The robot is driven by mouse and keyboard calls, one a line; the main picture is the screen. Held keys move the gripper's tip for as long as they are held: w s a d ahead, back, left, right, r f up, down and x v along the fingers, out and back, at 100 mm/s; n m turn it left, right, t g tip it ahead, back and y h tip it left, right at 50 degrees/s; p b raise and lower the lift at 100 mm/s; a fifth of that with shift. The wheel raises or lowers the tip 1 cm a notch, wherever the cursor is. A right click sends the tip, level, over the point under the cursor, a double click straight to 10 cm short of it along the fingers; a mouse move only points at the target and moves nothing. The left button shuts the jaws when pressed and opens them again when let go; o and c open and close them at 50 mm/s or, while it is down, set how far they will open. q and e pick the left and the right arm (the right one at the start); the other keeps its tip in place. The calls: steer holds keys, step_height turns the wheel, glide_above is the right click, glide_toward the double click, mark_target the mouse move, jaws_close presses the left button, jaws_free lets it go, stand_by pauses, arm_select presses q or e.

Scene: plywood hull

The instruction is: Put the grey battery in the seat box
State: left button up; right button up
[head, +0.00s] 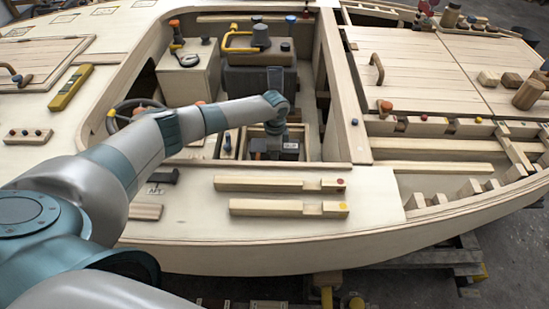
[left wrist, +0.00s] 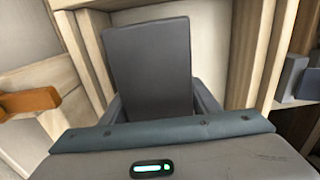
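My left arm reaches over the near deck into the open cockpit. Its gripper (head: 274,151) points down into a recess there, and its fingertips are hard to make out in the head view. In the left wrist view a plain grey block, the grey battery (left wrist: 150,65), lies straight ahead of the palm. The dark fingers flank it, with no clear gap on either side, so my left gripper looks shut on it. A dark grey box (head: 243,83) stands farther back in the cockpit; I cannot tell whether it is the seat box. My right gripper is out of view.
Wooden walls close in around the block in the left wrist view, with an orange piece (left wrist: 30,101) on the left and a blue-grey piece (left wrist: 294,77) on the right. A steering wheel (head: 135,112) and a yellow handle (head: 236,41) stand in the cockpit. Two notched bars (head: 270,185) lie on the near deck.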

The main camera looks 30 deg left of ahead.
arm_select(q)
steer(key=shift+r, duration=0.15)
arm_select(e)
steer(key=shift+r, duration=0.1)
arm_select(q)
step_height(320, 180, up, 11)
steer(key=shift+f+p, duration=0.2)
steer(key=shift+p, duration=0.1)
steer(key=shift+r, duration=0.7)
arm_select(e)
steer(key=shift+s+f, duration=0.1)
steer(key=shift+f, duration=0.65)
arm_select(q)
steer(key=shift+d, duration=0.1)
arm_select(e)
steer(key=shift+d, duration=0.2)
